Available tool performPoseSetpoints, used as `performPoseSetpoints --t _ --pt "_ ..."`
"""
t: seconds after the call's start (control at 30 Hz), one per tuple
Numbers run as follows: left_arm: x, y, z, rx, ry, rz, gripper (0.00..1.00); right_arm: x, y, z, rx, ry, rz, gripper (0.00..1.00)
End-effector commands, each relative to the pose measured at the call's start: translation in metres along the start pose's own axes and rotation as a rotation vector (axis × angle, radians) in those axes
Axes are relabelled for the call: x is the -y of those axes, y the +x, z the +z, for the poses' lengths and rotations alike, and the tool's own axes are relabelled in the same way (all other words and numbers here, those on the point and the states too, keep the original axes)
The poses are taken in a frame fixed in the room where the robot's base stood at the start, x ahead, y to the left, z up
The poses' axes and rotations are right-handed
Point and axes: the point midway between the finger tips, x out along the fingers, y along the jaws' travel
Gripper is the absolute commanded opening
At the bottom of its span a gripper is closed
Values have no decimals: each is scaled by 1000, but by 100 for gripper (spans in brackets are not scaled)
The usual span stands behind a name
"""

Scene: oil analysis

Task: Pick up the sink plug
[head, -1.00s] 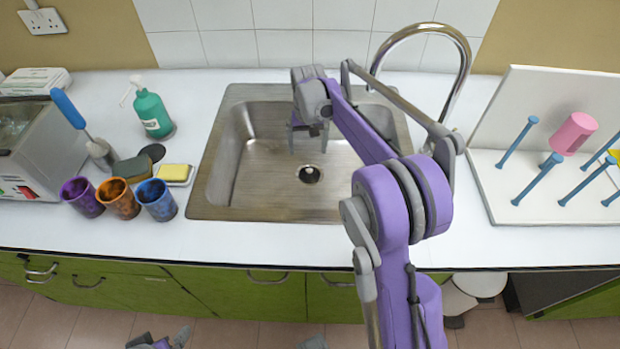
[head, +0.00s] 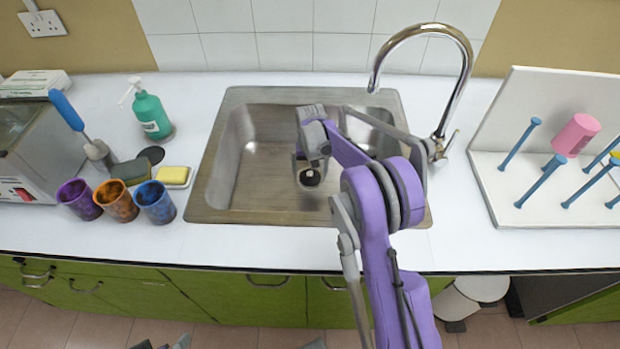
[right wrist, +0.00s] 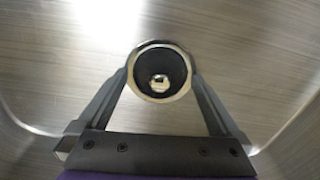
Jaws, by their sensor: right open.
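The sink plug appears as a dark round piece with a small bright centre inside the chrome drain ring (right wrist: 160,72) in the right wrist view; I cannot tell plug and drain hole fully apart. In the head view it is a dark spot (head: 309,178) on the sink floor. My right gripper (right wrist: 160,82) is open and empty. It points down into the sink, its fingers on either side of the drain; any gap to it is hard to judge. Grey parts at the bottom edge of the head view may be my left gripper, its jaws unclear.
The steel sink (head: 214,190) has raised walls around my right gripper. The tap (head: 462,85) arches at the back right. Left are cups (head: 116,200), a sponge (head: 173,174), a soap bottle (head: 152,115) and a dark disc (head: 152,154). A drying rack (head: 510,210) stands right.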

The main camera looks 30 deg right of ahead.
Motion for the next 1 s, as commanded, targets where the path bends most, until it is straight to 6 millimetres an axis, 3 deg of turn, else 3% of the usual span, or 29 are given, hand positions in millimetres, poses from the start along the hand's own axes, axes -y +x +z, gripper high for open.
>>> performPoseSetpoints --t 0.23,0.63,0.87,1.0 --pt "0 0 0 0 0 0 100 0 2 0 0 0 0 100" --pt "0 0 0 0 0 0 100 0 2 0 0 0 0 28" --pt "0 0 0 0 0 0 100 0 1 0 0 0 0 27" --pt "0 -1 -1 0 0 0 100 0 -13 0 0 0 0 27"
